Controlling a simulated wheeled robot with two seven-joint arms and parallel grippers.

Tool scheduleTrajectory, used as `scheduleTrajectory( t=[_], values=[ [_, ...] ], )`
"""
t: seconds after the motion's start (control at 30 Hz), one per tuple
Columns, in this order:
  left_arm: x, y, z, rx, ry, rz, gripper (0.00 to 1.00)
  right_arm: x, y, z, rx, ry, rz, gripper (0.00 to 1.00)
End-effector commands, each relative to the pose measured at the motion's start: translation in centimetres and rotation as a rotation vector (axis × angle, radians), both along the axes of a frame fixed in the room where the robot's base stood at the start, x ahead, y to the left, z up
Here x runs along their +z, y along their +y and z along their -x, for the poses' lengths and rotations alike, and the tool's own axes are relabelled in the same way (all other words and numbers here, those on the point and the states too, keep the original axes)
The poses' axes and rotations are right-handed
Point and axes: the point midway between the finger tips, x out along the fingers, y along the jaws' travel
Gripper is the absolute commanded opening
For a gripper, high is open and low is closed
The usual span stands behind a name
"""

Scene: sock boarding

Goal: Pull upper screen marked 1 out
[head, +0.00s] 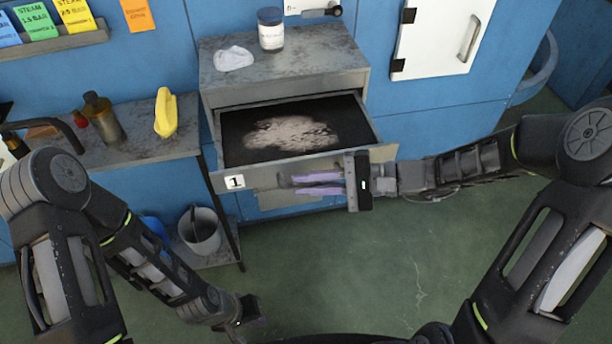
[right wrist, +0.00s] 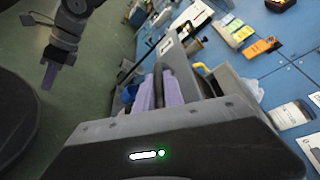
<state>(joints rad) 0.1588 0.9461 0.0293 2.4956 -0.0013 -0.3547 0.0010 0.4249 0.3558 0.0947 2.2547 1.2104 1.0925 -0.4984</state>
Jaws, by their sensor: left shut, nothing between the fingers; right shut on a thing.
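The upper screen marked 1 (head: 237,142) is a metal-framed drawer with a dark bed and a pale patch of material on it. It stands partly out of the grey metal cabinet (head: 285,57), with the white "1" label at its front left. My right gripper (head: 318,184) is at the screen's front, its purple fingers shut on the handle. In the right wrist view a dark bar, the handle (right wrist: 159,84), shows between the fingers. My left gripper (head: 257,318) is shut and empty, low over the floor and away from the screen; it also shows in the right wrist view (right wrist: 50,74).
A jar (head: 271,30) and a crumpled white cloth (head: 233,58) sit on the cabinet top. The green floor in front is clear.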

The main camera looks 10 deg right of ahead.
Motion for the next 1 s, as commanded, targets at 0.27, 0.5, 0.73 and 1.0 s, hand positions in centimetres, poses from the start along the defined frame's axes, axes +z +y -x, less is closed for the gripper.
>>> scheduleTrajectory(
  t=[0.27,0.5,0.73,1.0],
  values=[
    [0.0,0.0,0.0,0.000,-0.001,0.000,0.00,0.0,0.0,0.1,0.001,0.000,-0.001,0.00],
    [0.0,0.0,0.0,0.000,0.000,0.000,0.00,0.0,0.0,0.1,0.001,0.000,-0.001,0.22],
    [-0.1,0.0,0.0,0.000,0.000,0.000,0.00,0.0,-0.2,0.1,0.000,-0.001,-0.001,0.22],
    [-0.6,0.0,0.0,0.000,0.000,0.000,0.00,0.6,-3.1,0.8,-0.004,-0.003,0.001,0.22]
  ],
)
